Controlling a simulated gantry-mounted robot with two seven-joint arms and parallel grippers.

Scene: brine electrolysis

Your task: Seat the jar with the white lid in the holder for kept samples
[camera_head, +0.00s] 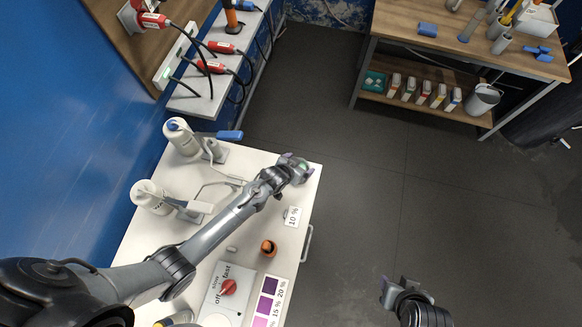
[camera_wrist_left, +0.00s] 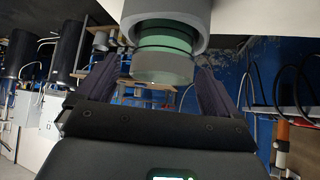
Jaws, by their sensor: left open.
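My left gripper (camera_head: 303,170) is over the far right corner of the white bench (camera_head: 262,160). In the left wrist view its two dark fingers (camera_wrist_left: 158,82) stand apart, open. A green jar-like body with a greyish end band (camera_wrist_left: 163,66) shows between and beyond the fingers, partly inside a thick grey ring (camera_wrist_left: 196,22). I cannot tell whether the fingers touch it, or whether the band is the white lid. In the head view the gripper mostly hides it. My right gripper (camera_head: 392,292) is over the floor, its opening unclear. I cannot identify the kept-samples holder.
The bench carries two white bottles (camera_head: 180,138) (camera_head: 150,195), a "10 %" card (camera_head: 292,216), a small orange-and-dark item (camera_head: 268,247), a red-knobbed device (camera_head: 229,287) and a purple colour chart (camera_head: 266,302). A cable shelf (camera_head: 205,105) stands behind. Floor right of the bench is clear.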

